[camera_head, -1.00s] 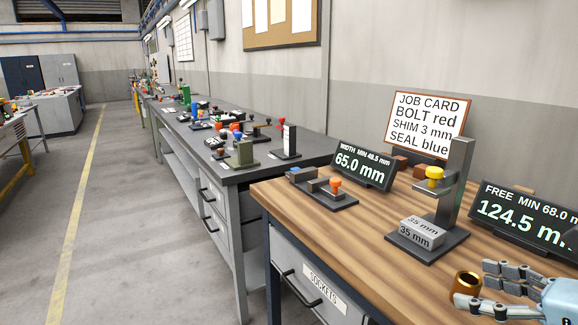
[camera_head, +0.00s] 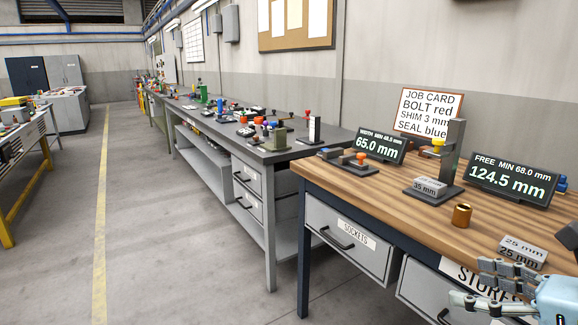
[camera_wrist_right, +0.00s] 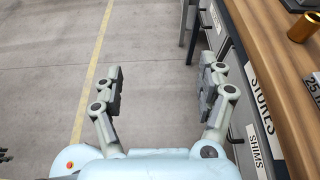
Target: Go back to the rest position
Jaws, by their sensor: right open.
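My right gripper (camera_head: 490,290) is at the lower right of the head view, in front of the wooden bench's drawers. In the right wrist view my right gripper (camera_wrist_right: 160,95) is open and empty, with bare floor between its fingers and the bench edge to the right. My left gripper is not in the head view.
The wooden bench (camera_head: 400,190) carries a brass bushing (camera_head: 461,215), a 25 mm block (camera_head: 523,252), a 35 mm block (camera_head: 430,188) on a gauge stand, and two displays, 65.0 mm (camera_head: 381,143) and 124.5 mm (camera_head: 512,180). A job card (camera_head: 428,112) stands behind. The floor aisle (camera_head: 170,240) at left is clear.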

